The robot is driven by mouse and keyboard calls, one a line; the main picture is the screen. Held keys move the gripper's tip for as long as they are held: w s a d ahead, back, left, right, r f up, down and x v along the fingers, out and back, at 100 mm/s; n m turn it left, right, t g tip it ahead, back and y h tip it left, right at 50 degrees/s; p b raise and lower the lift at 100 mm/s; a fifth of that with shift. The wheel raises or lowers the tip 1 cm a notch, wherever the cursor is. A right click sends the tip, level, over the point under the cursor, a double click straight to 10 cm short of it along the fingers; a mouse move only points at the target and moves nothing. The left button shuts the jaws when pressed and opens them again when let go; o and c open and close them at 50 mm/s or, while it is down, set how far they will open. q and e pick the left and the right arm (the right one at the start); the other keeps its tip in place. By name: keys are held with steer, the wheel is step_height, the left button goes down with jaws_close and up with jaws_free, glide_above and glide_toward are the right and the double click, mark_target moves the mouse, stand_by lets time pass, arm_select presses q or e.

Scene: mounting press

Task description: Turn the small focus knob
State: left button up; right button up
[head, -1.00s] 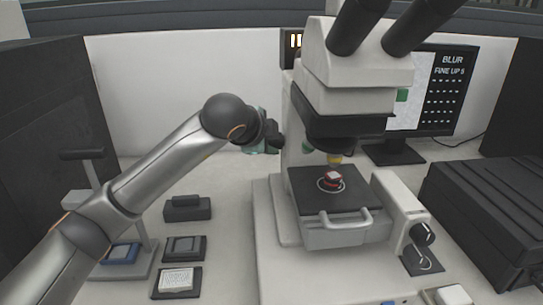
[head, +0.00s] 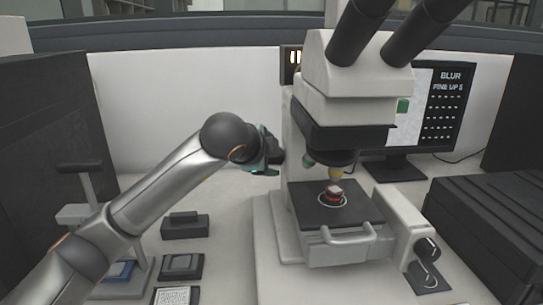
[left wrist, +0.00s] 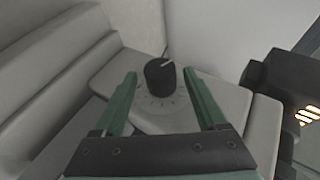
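A small black knob (left wrist: 160,82) with a white pointer line stands on a pale grey housing in the left wrist view, with dial ticks around its base. My left gripper (left wrist: 161,74) is open, its two green fingers one on each side of the knob in the picture, with visible gaps to it. In the head view the left gripper (head: 268,160) is at the left side of the microscope (head: 345,110), and this knob is hidden there. Another black knob (head: 427,248) sits on the microscope's right side. My right gripper is not in view.
A monitor (head: 440,100) behind the microscope reads "BLUR" and "FINE UP 5". Small dark trays (head: 186,227) lie on the table at left. A black ribbed box (head: 490,225) stands at right.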

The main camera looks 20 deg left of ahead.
arm_select(q)
steer(key=v, duration=1.2)
steer(key=shift+s+r+b, duration=0.2)
steer(key=shift+b, duration=0.1)
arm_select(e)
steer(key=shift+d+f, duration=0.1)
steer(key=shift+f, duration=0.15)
arm_select(q)
steer(key=shift+a, duration=0.1)
